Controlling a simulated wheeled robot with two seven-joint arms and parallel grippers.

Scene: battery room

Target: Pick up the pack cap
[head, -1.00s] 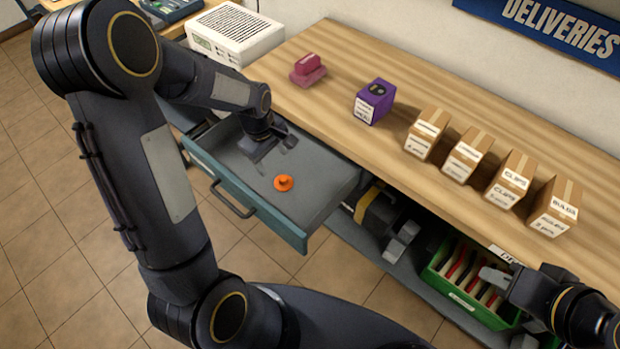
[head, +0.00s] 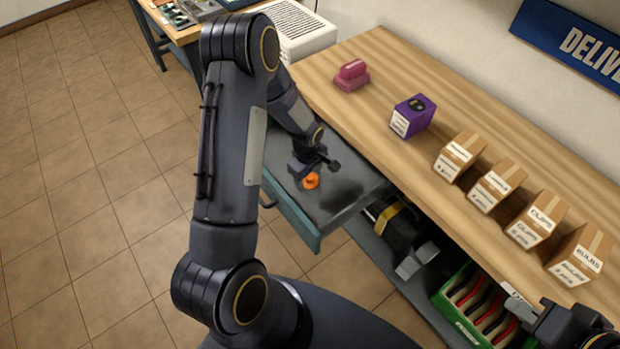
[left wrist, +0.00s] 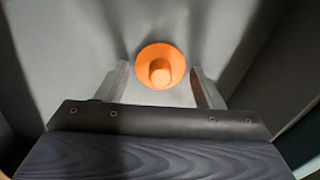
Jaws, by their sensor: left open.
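The pack cap is a small orange round piece with a flat brim and a raised knob. It lies in the open grey drawer (head: 335,212); in the head view the cap (head: 311,181) shows just beside my left gripper (head: 316,172). In the left wrist view the cap (left wrist: 160,66) sits near the middle, between the two spread fingers of my left gripper (left wrist: 162,84). There is a gap on each side, so the gripper is open and not holding it. My right gripper (head: 520,310) is at the lower right by the bench edge; its jaws are unclear.
The wooden bench top carries a pink stamp-like block (head: 352,74), a purple box (head: 412,116) and several cardboard boxes (head: 459,155). Below are a green crate (head: 459,318) of files and a dark object with a yellow band (head: 391,214). The drawer walls surround my left gripper.

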